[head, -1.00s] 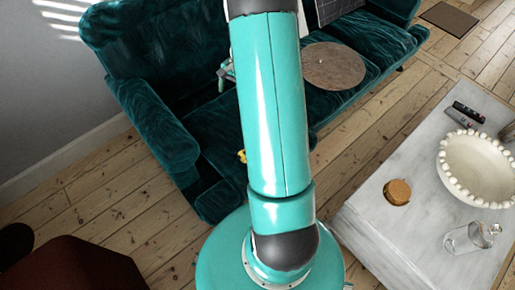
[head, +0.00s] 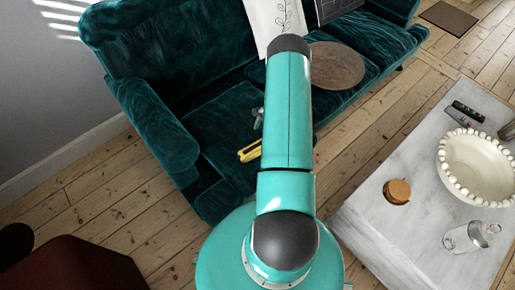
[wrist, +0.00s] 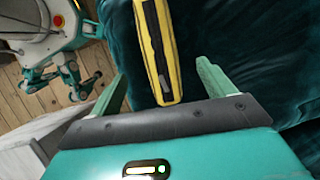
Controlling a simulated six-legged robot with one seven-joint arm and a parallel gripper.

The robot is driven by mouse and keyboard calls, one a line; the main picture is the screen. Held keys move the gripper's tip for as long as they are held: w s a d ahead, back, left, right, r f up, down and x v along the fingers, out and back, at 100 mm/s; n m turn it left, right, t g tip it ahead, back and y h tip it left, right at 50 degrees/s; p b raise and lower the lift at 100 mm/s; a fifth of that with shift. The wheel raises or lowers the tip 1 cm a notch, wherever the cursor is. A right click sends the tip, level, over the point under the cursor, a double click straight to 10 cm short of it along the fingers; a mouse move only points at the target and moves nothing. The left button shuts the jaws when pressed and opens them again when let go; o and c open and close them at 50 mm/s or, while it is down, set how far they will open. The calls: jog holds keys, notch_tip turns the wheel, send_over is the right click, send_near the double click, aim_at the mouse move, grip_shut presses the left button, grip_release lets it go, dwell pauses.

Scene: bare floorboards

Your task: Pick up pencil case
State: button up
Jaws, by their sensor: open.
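The pencil case (head: 249,151) is long, yellow and dark, and lies on the seat of the dark teal sofa (head: 150,50). In the wrist view the pencil case (wrist: 153,35) runs from the top edge down to between my fingers, its near end close to the palm bar. My gripper (wrist: 162,72) is open, one finger to each side of it in the picture. I cannot tell how far above it the fingers are. In the head view my gripper (head: 257,117) shows partly behind my arm, just above the pencil case.
A round brown disc (head: 336,65) and a pale cushion with a plant drawing (head: 285,18) are on the sofa. A marble-topped table (head: 375,215) at right holds a beaded bowl (head: 472,165), a glass vessel (head: 463,237), remotes (head: 465,112) and a small brown stack (head: 397,191).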

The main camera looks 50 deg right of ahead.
aim_at(259, 144)
jog(key=x, duration=1)
jog(key=shift+s+d, duration=0.1)
jog(key=shift+c, duration=0.2)
jog(key=c, duration=1.1)
